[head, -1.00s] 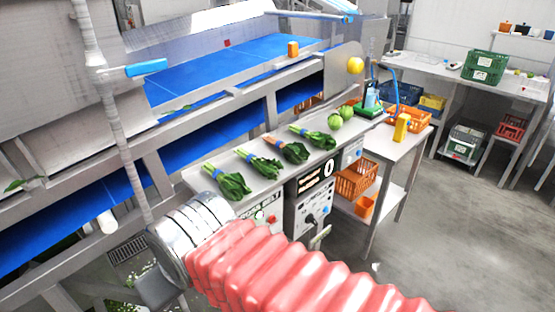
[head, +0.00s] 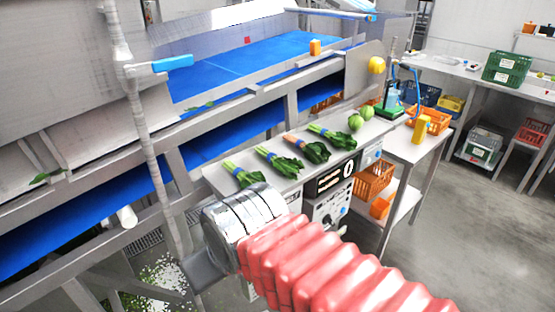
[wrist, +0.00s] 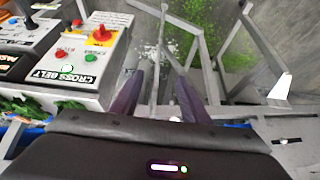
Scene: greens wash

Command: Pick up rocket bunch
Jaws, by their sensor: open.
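Several leafy green bunches lie in a row on a steel shelf (head: 213,178) in the head view. I cannot tell which one is rocket. My gripper (wrist: 160,80) is open and empty in the wrist view, its two dark fingers apart above the floor area. Leaves (wrist: 35,108) show at the wrist view's left edge, away from the fingers.
A control box (wrist: 85,55) marked CROSS BELT, with red and green controls, stands left of the fingers. Metal frame legs (wrist: 205,70) lie beyond them. Round green items (head: 356,121) sit at the shelf's far end. The blue conveyor (head: 235,68) runs behind.

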